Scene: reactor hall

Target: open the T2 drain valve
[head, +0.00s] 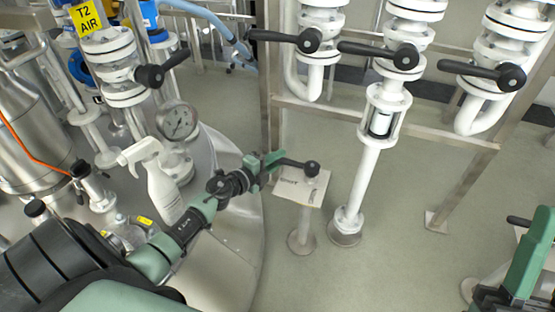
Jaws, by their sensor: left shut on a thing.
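A black lever handle (296,163) with a round hub stands on top of a small pedestal with a pale plate (290,188). The plate carries a label too small to read, so I cannot tell from it whether this is the T2 drain valve. My left gripper (273,161) reaches in from the left and is shut on the left end of this lever. The lever points left from its hub, toward my gripper. Part of my right arm shows at the lower right edge, but its gripper is not visible.
A spray bottle (158,178) and a pressure gauge (178,121) stand on the round steel vessel at left. A yellow T2 AIR sign (87,17) is above a black-handled valve (152,76). Several white valves with black levers (405,56) line the back.

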